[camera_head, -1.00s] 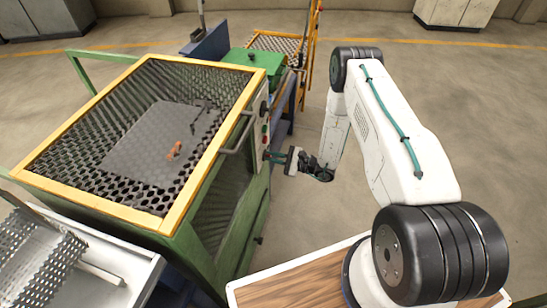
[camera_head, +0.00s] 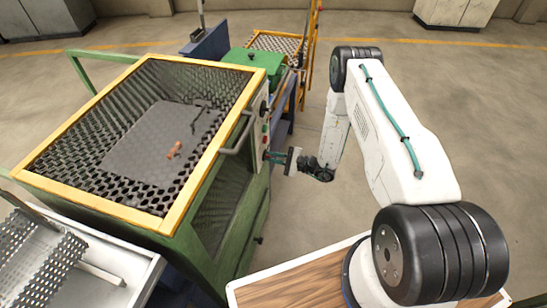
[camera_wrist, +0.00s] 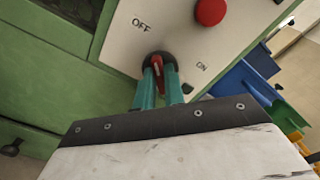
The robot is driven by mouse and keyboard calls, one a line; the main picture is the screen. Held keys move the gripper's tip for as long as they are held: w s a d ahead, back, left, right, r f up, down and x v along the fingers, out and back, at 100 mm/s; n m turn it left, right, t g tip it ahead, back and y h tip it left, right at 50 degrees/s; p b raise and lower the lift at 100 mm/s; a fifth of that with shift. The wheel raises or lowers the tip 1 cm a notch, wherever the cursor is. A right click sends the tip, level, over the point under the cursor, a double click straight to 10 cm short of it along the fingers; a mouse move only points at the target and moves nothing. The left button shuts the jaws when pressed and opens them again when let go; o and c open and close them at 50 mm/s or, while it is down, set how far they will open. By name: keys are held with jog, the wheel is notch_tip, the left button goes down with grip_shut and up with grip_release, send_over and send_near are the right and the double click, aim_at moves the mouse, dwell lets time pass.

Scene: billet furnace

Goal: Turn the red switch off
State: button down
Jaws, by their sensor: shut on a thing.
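The red switch (camera_wrist: 157,72) is a red rotary handle on a dark round base, on a pale panel with "OFF" printed to its upper left and "ON" to its right. In the wrist view my gripper (camera_wrist: 160,76) has its two teal fingers on either side of the red handle, shut on it. The handle points up, slightly toward the "OFF" side. In the head view my gripper (camera_head: 272,157) meets the side panel of the green machine (camera_head: 255,190); the switch is too small to make out there.
A red round button (camera_wrist: 209,11) sits on the panel above the switch. A metal handle bar (camera_head: 240,135) sticks out from the machine near the panel. A yellow-framed mesh enclosure (camera_head: 190,205) tops the machine. The floor to the right is clear.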

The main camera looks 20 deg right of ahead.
jog(key=c, duration=1.5)
grip_release()
jog(key=shift+s, duration=0.1)
jog(key=v, duration=0.7)
jog(key=shift+s+d, duration=0.25)
jog(key=shift+d, duration=0.05)
